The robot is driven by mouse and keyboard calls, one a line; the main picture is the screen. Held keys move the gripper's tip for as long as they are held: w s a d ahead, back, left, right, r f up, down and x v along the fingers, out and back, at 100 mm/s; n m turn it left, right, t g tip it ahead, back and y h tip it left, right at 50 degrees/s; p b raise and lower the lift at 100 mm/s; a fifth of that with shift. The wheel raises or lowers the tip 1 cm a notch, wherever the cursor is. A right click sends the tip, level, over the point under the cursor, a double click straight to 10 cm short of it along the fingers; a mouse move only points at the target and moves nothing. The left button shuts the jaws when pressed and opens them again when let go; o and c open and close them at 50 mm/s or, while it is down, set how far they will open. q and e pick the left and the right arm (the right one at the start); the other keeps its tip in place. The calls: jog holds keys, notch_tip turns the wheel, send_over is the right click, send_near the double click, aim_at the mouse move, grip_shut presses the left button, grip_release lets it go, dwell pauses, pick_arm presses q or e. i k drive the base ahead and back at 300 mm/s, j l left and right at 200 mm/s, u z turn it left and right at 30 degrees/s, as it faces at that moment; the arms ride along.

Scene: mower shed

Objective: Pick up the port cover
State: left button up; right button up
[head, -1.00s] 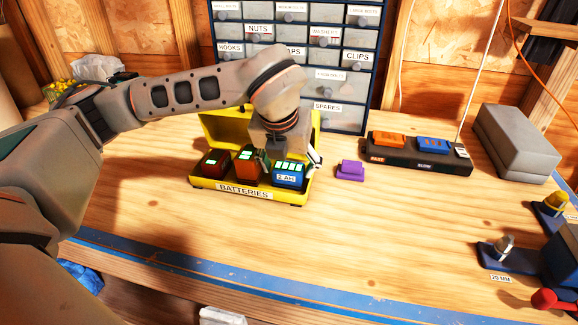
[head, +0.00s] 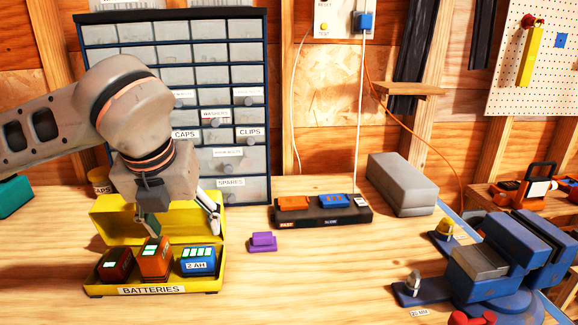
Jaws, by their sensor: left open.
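A small purple block (head: 263,242) sits on the bench, right of the yellow battery case; it may be the port cover, but nothing labels it. My left gripper (head: 181,228) is open and empty, pointing down over the yellow case (head: 152,291), left of the purple block and apart from it. Below its fingers stand a dark red battery (head: 115,265), an orange battery (head: 154,260) and a blue battery (head: 198,262) marked 2 AH. My right gripper is not in view.
A black charger (head: 322,212) holds an orange and a blue block. A blue vise (head: 500,262) is at right. A drawer cabinet (head: 176,100) stands behind the case. The bench front around the purple block is clear.

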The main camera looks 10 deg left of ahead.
aim_at(264, 241)
jog(key=k+l, duration=0.65)
jog(key=k, duration=0.25)
